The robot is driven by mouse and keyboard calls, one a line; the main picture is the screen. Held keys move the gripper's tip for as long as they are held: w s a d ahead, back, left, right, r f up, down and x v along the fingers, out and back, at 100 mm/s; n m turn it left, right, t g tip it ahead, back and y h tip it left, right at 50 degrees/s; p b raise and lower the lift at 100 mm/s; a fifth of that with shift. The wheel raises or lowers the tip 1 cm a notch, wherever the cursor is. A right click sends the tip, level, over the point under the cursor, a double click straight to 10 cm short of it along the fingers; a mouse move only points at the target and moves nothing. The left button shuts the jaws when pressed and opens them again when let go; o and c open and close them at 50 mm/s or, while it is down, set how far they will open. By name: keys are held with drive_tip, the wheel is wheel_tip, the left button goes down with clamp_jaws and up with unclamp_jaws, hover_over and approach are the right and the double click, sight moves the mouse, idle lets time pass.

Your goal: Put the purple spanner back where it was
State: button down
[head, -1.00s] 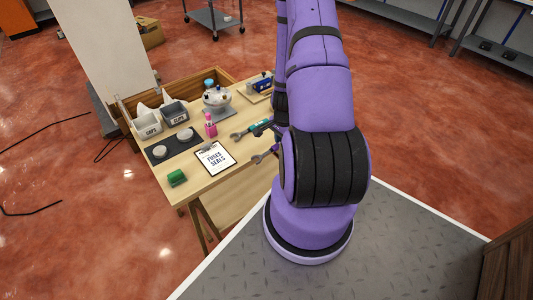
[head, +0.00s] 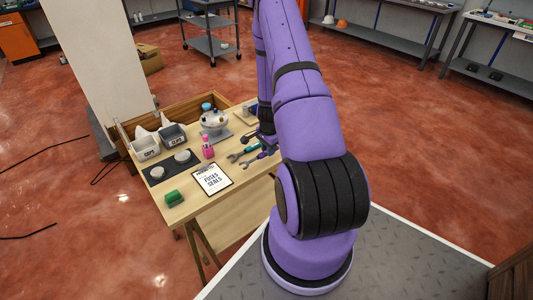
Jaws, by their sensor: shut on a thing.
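The purple spanner (head: 248,163) shows its grey open jaw over the right part of the wooden table, with its purple handle running up to the right. My gripper (head: 267,148) is at the handle end and is shut on it; my arm partly hides the gripper and the far end of the handle. A spanner with a teal handle (head: 244,152) lies just left of the held one, close to it. Whether the purple spanner touches the table top I cannot tell.
A clipboard (head: 212,180) reading "FUSES SEALS" lies to the left. A pink bottle (head: 208,148), a round white device (head: 214,121), labelled bins (head: 172,135), a dark mat (head: 158,174) and a green block (head: 174,198) also occupy the table (head: 195,208).

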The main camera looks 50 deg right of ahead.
drive_tip(key=shift+w+d, duration=0.4)
drive_tip(key=shift+w, duration=0.35)
drive_tip(key=shift+w+f, duration=0.1)
drive_tip(key=shift+f, duration=1.7)
drive_tip(key=shift+f, duration=0.15)
drive_tip(key=c, duration=0.9)
unclamp_jaws()
drive_tip(key=shift+c, duration=0.2)
